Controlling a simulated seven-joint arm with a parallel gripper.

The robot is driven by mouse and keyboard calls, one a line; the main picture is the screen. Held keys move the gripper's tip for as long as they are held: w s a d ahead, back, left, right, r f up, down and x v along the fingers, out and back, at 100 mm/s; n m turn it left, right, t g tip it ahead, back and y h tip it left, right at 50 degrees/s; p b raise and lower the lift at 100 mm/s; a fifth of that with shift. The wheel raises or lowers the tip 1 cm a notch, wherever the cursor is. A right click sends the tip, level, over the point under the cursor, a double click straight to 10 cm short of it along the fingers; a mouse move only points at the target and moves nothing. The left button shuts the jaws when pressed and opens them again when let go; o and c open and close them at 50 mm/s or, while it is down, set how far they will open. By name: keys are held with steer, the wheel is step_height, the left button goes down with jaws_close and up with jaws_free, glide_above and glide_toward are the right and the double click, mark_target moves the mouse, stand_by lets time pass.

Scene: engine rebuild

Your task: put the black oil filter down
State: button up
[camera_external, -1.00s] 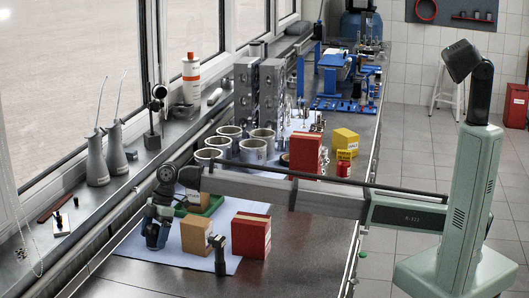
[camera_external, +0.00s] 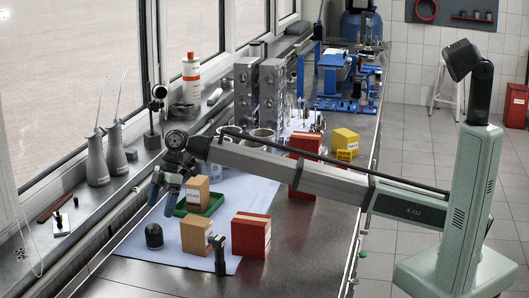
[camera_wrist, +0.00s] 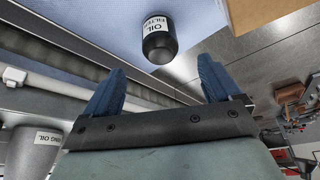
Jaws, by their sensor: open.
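The black oil filter (camera_external: 154,236) stands upright on the light blue mat (camera_external: 240,187), near the mat's front left corner. In the wrist view the filter (camera_wrist: 159,40) shows its white "OIL FILTER" label, apart from the fingers. My gripper (camera_external: 162,201) is open and empty, raised above and a little behind the filter. Its two blue fingers (camera_wrist: 159,90) are spread wide with nothing between them.
A tan box (camera_external: 196,234) stands close right of the filter, with a dark metal part (camera_external: 218,254) and a red box (camera_external: 250,235) beyond. A green tray (camera_external: 199,204) holding a tan box (camera_external: 197,190) sits behind. Two oil cans (camera_external: 95,160) stand left.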

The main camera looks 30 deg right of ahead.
steer(key=shift+v, duration=0.85)
